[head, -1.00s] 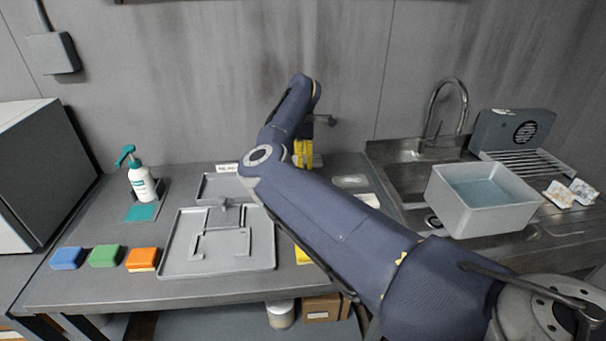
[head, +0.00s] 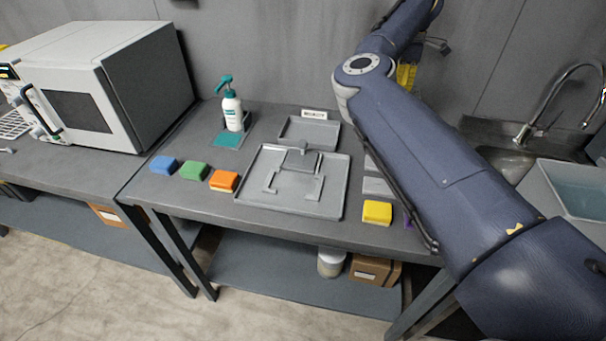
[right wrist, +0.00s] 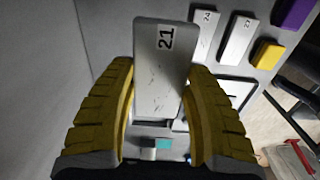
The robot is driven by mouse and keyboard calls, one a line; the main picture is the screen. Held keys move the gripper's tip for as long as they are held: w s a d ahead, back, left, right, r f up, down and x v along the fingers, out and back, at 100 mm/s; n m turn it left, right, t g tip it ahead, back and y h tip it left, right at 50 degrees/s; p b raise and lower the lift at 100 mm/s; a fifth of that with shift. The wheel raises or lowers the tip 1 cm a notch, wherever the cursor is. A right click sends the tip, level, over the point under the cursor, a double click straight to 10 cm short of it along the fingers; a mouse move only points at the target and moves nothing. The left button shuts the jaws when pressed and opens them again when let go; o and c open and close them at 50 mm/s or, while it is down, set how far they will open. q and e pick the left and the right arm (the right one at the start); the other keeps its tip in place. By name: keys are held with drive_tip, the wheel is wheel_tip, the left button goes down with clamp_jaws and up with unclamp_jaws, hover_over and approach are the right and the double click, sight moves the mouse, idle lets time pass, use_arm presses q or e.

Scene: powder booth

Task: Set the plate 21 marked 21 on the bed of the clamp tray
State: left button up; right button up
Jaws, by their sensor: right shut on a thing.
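The plate 21 (right wrist: 157,65) is a grey slab with a white label reading 21 at its far end. In the right wrist view it is between the yellow fingers of my right gripper (right wrist: 158,105), which are shut on it. In the head view the gripper's yellow fingers (head: 406,76) show only partly behind my right arm, and the plate is hidden. The clamp tray (head: 254,178) is a grey tray on the bench with a bracket-shaped clamp in it, left of my right arm. No plate is seen on its bed. My left gripper is not in view.
Two pale labelled plates (right wrist: 205,35) (right wrist: 238,38) lie near a yellow block (head: 377,212) and a purple block (right wrist: 295,12). A smaller tray (head: 296,131) and a pump bottle (head: 232,110) stand behind. Blue, green and orange sponges (head: 224,181) line the front left. A sink basin (head: 575,190) is right.

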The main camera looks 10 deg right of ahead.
idle(0.6)
drive_tip(key=s+d+r+m, duration=0.3)
drive_tip(key=s+d+m, duration=0.1)
drive_tip(key=s, duration=0.3)
drive_tip(key=s+d+r+m, duration=0.3)
drive_tip(key=s+d, duration=0.1)
drive_tip(key=s, duration=0.4)
drive_tip(key=s+d+r+m, duration=0.4)
drive_tip(key=s, duration=0.3)
drive_tip(key=s+a+r+m, duration=0.1)
drive_tip(key=s+a+m, duration=0.1)
drive_tip(key=s, duration=0.6)
drive_tip(key=s+a+r+m, duration=0.2)
drive_tip(key=s+a+m, duration=0.1)
drive_tip(key=s, duration=0.5)
drive_tip(key=s+a+r+m, duration=0.2)
drive_tip(key=s+m, duration=0.3)
drive_tip(key=s, duration=0.3)
drive_tip(key=shift+s+a+r, duration=0.15)
drive_tip(key=shift+a+r, duration=0.05)
drive_tip(key=shift+a, duration=0.2)
drive_tip(key=shift+f, duration=0.15)
